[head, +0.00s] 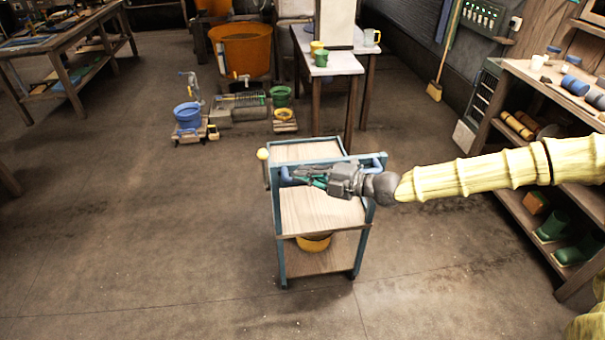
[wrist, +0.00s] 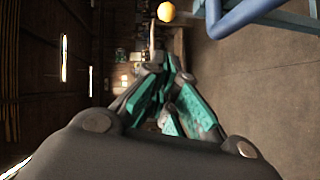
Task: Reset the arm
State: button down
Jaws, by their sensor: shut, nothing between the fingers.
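My arm (head: 480,172) reaches in from the right in the head view, stretched out roughly level. My gripper (head: 300,175) is at its end, in front of or above the blue-framed wooden cart (head: 310,208). In the wrist view the teal-padded fingers of my gripper (wrist: 172,75) come together at the tips with nothing between them. The cart's blue bar (wrist: 245,15) and a yellow ball knob (wrist: 166,11) show close beyond the fingers. I cannot tell whether the gripper touches the cart.
A yellow bowl (head: 313,243) sits on the cart's lower shelf. Wooden shelving (head: 520,200) stands at the right under my arm. A white-topped table (head: 335,65), a blue bucket (head: 188,115) and an orange tub (head: 243,50) stand at the back. The floor left of the cart is clear.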

jog(key=shift+s, duration=0.1)
jog(key=s+a+f+n+g+h, duration=0.25)
jog(key=s+f+n+g, duration=0.25)
jog(key=s+f+n, duration=0.6)
jog(key=s+a+f+n+g+h, duration=0.1)
jog(key=s+f+n+g+h, duration=0.5)
jog(key=s+f, duration=0.85)
jog(key=s+d+f+n+h, duration=0.2)
jog(key=s+d+f+n, duration=0.5)
jog(key=s+n, duration=0.45)
jog(key=s+d+n+t+h, duration=0.2)
jog(key=s+d+n+h, duration=0.1)
jog(key=d+n, duration=0.9)
jog(key=s+n, duration=0.1)
jog(key=n, duration=0.2)
jog(key=shift+s+d+f+t, duration=0.15)
jog(key=shift+s+f+t, duration=0.15)
jog(key=shift+t, duration=0.1)
